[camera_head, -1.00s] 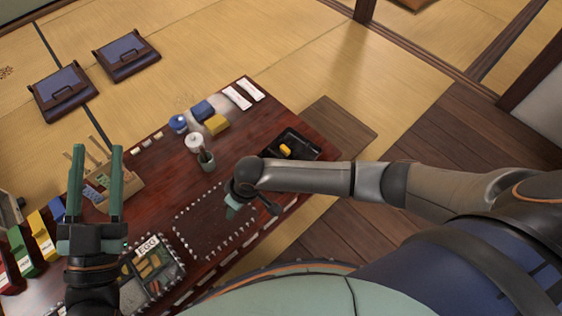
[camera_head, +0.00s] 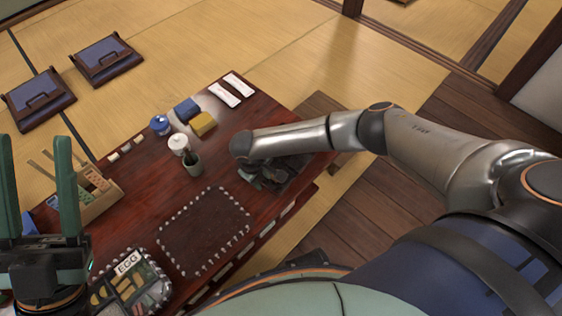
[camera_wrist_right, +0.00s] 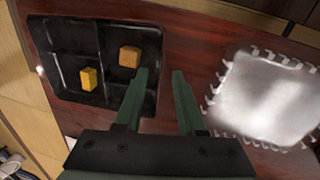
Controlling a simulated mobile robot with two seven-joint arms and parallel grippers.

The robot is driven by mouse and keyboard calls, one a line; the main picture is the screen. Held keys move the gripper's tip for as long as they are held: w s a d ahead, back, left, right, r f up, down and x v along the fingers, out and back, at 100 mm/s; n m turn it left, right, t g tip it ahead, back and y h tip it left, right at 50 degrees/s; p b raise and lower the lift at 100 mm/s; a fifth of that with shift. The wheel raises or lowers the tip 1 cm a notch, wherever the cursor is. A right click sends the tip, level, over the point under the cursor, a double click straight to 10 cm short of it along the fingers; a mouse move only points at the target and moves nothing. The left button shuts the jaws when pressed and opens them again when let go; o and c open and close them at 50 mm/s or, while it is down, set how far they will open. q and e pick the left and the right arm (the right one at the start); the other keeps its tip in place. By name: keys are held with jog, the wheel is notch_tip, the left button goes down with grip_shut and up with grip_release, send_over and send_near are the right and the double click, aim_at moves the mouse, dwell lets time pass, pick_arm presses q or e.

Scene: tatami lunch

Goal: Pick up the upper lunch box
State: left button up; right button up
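The upper lunch box, a black divided box (camera_head: 297,164), lies near the table's right end, largely hidden by my right arm and gripper in the head view. The right wrist view shows the lunch box (camera_wrist_right: 75,42) with two yellow-orange pieces in separate compartments. My right gripper (camera_head: 265,180) is above the table at this box. In the wrist view the right gripper (camera_wrist_right: 163,76) is open and empty, its left finger overlapping the box's right edge. I cannot tell whether it touches. My left gripper (camera_head: 37,145) is open and empty at the left.
A dark mat with a white studded edge (camera_head: 205,232) lies bare beside the box. Another filled box with an EGG label (camera_head: 130,285) sits lower left. A green cup (camera_head: 193,165), white-topped jar (camera_head: 178,143), yellow block (camera_head: 203,124) and blue block (camera_head: 187,109) stand behind.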

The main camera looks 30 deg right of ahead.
jog(key=f+b, duration=0.2)
jog(key=f, duration=0.3)
jog(key=shift+w+d+b, duration=0.1)
jog(key=shift+d+b, duration=0.25)
jog(key=shift+b, duration=0.05)
pick_arm(q)
notch_tip(320, 180, down, 3)
jog(key=shift+w+d+f+n, duration=0.15)
jog(key=shift+f+n, duration=0.05)
jog(key=shift+n, duration=0.2)
pick_arm(e)
jog(key=shift+f, duration=0.1)
grip_shut()
dwell(0.7)
